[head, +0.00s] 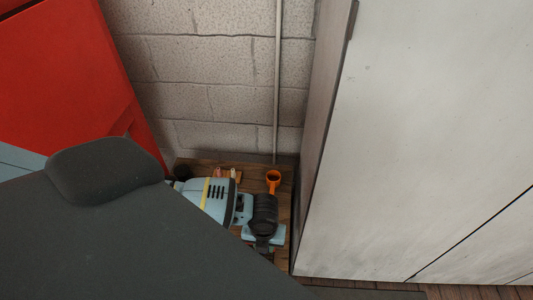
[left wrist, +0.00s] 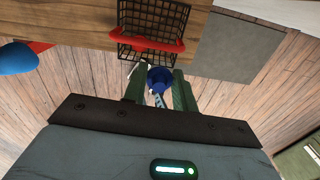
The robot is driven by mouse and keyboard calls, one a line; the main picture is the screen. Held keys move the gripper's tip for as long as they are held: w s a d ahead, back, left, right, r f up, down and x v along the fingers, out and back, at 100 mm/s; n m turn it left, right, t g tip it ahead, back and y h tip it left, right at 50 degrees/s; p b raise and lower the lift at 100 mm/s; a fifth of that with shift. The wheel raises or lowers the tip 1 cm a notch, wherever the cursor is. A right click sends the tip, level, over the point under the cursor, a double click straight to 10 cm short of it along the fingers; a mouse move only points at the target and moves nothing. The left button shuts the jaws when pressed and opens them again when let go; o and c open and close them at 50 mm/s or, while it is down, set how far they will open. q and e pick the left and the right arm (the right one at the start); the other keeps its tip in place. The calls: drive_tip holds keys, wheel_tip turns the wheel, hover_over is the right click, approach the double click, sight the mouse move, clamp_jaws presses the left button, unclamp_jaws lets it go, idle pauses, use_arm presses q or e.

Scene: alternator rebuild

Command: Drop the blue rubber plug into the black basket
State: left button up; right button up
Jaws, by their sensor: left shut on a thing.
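In the left wrist view, my left gripper (left wrist: 160,88) has its green fingers shut on the blue rubber plug (left wrist: 159,76). The black wire basket (left wrist: 128,14) is at the top of that view, beyond the fingertips. A red bar or handle (left wrist: 152,44) crosses its near side. The plug appears just short of the basket's near edge in the picture, and I cannot tell its height relative to the rim. In the head view, my dark left arm covers the lower left, and neither plug nor basket can be made out. My right gripper is in neither view.
A wooden bench top (left wrist: 75,22) lies around the basket, with a grey mat (left wrist: 238,48) to its right. A blue and red object (left wrist: 17,59) is at the left.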

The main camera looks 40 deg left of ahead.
use_arm(q)
wheel_tip(320, 180, down, 3)
drive_tip(key=shift+r+b, duration=0.2)
drive_tip(key=shift+b, duration=0.2)
drive_tip(key=shift+f+b, duration=0.35)
drive_tip(key=shift+f, duration=0.4)
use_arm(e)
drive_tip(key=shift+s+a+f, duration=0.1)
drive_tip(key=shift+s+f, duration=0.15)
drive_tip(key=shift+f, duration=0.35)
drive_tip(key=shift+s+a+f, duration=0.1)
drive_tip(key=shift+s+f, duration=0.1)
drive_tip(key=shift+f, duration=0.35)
use_arm(q)
drive_tip(key=o, duration=1)
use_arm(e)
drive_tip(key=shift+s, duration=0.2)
use_arm(q)
drive_tip(key=shift+r+p, duration=2.8)
drive_tip(key=shift+r, duration=1.75)
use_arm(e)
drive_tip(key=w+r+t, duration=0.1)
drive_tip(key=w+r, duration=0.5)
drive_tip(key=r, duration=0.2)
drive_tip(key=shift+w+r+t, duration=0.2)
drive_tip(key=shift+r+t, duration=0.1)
